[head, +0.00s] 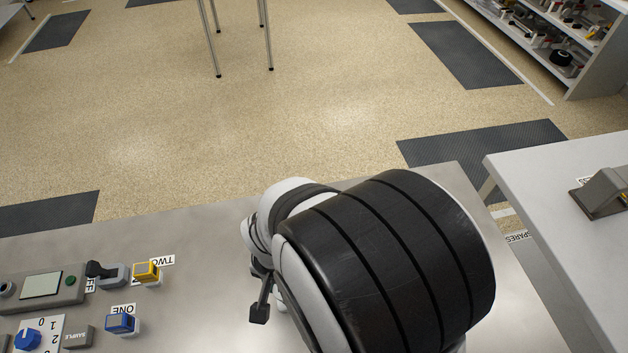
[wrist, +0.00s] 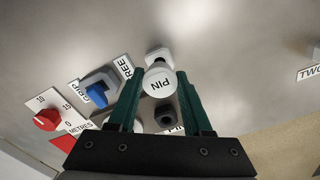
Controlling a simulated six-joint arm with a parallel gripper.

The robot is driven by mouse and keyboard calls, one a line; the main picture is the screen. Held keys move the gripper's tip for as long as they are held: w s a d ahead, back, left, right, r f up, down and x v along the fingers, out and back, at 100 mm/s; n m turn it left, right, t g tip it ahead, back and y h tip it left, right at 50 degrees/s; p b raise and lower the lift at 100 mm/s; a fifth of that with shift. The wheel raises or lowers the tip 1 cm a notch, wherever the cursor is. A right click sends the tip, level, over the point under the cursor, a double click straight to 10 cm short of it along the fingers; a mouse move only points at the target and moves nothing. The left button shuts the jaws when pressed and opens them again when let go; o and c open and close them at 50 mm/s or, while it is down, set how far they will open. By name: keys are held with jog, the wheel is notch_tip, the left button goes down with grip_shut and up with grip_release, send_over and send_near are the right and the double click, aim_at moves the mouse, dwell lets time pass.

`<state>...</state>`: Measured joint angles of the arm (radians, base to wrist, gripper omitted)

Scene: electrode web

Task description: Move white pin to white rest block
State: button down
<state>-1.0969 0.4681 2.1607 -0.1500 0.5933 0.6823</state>
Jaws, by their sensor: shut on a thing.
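In the wrist view my gripper (wrist: 158,79) has its two green fingers closed on the sides of the white pin (wrist: 160,84), whose round head reads PIN. A white block (wrist: 157,56), seemingly the white rest block, shows just beyond the pin, partly covered by it. Whether the pin touches this block I cannot tell. A dark block with a round opening (wrist: 165,117) lies between the fingers, nearer the gripper's body. In the head view my arm hides the pin and both blocks.
A blue lever (wrist: 97,94) with GRIP and FREE labels and a red knob (wrist: 47,119) stand left of the fingers. In the head view, yellow (head: 147,272) and blue (head: 121,323) switches stand at bench left. Bare metal lies beyond the white block.

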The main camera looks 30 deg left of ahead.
jog(key=shift+f, duration=1.35)
jog(key=shift+c, duration=1.2)
grip_release()
notch_tip(320, 180, up, 16)
jog(key=shift+d+f, duration=0.1)
